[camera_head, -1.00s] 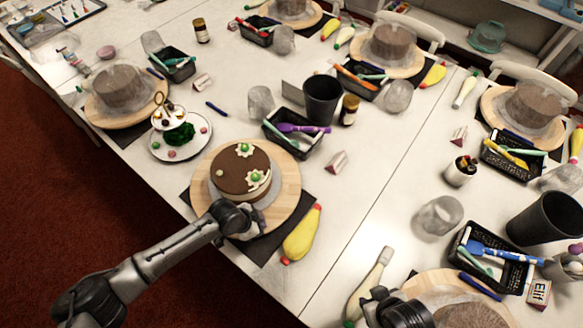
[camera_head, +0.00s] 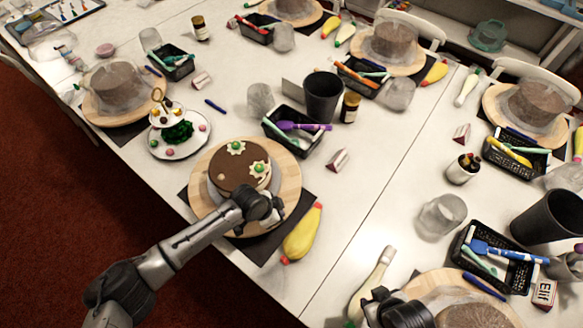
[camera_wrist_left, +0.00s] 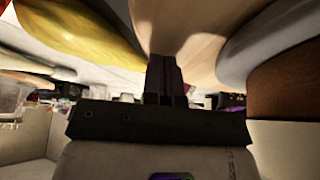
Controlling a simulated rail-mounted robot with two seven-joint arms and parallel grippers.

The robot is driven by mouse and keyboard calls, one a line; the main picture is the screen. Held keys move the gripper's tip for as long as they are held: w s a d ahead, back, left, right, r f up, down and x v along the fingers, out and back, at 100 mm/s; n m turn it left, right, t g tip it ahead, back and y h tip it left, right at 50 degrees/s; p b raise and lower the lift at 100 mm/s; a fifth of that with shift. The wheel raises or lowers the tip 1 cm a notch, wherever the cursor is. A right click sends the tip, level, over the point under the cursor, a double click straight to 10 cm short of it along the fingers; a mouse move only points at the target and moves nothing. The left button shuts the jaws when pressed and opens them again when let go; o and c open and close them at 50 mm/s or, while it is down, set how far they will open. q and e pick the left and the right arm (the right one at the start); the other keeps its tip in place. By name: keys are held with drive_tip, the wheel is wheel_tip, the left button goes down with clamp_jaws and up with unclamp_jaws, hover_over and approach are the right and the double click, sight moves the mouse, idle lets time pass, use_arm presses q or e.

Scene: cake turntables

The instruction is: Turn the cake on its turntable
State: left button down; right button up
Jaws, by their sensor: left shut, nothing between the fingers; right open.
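The chocolate cake (camera_head: 232,176), with white flowers and green dots on top, sits on the round wooden turntable (camera_head: 288,185). My left gripper (camera_head: 272,208) is at the cake's near right side, over the turntable's near edge; the arm hides part of that edge. In the left wrist view its fingers (camera_wrist_left: 165,76) are shut and empty, close against the pale wooden turntable (camera_wrist_left: 185,25); I cannot tell whether they touch. My right gripper (camera_head: 385,305) is open at the bottom, left of another cake, partly cut off by the frame.
A yellow piping bag (camera_head: 302,233) lies right of the turntable; it also shows in the left wrist view (camera_wrist_left: 75,35). A black tool basket (camera_head: 306,144) and a black cup (camera_head: 322,98) stand behind. A tiered sweets stand (camera_head: 192,143) is at left.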

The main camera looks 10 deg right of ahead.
use_arm(q)
drive_tip(key=shift+w+d+f, duration=0.1)
drive_tip(key=shift+w+d, duration=0.15)
drive_tip(key=shift+d, duration=0.3)
use_arm(e)
drive_tip(key=shift+a+f, duration=0.15)
drive_tip(key=shift+f, duration=0.2)
drive_tip(key=shift+r, duration=0.1)
use_arm(q)
wheel_tip(320, 180, up, 2)
drive_tip(key=shift+r+p, duration=0.2)
drive_tip(key=shift+p, duration=0.8)
use_arm(e)
wheel_tip(320, 180, up, 2)
use_arm(q)
drive_tip(key=shift+r, duration=0.35)
use_arm(e)
drive_tip(key=shift+r, duration=0.3)
use_arm(q)
drive_tip(key=shift+f, duration=0.1)
use_arm(e)
drive_tip(key=shift+f, duration=0.1)
